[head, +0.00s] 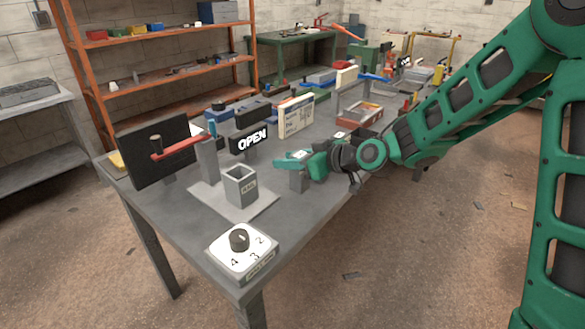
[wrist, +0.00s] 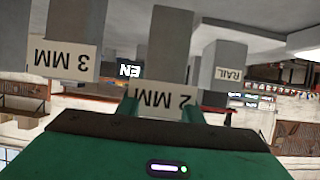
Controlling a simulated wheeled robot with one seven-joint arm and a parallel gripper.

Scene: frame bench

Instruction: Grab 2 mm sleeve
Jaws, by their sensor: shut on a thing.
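The 2 mm sleeve (wrist: 168,55) is a grey block with a pale "2 MM" label, upside down in the wrist view. My gripper (wrist: 160,110) has its green fingertips on either side of the labelled end and is shut on it. In the head view my green gripper (head: 302,163) is over the bench, with a grey block (head: 299,183) showing just below it. I cannot tell whether the sleeve is clear of the bench. A similar grey sleeve labelled "3 MM" (wrist: 68,25) is beside it in the wrist view.
The "RAIL" holder (head: 240,187) stands on a grey plate left of my gripper; it also shows in the wrist view (wrist: 222,60). An "OPEN" sign (head: 250,139) and a dark panel with a red lever (head: 178,147) stand behind. A dial box (head: 240,247) is at the front corner.

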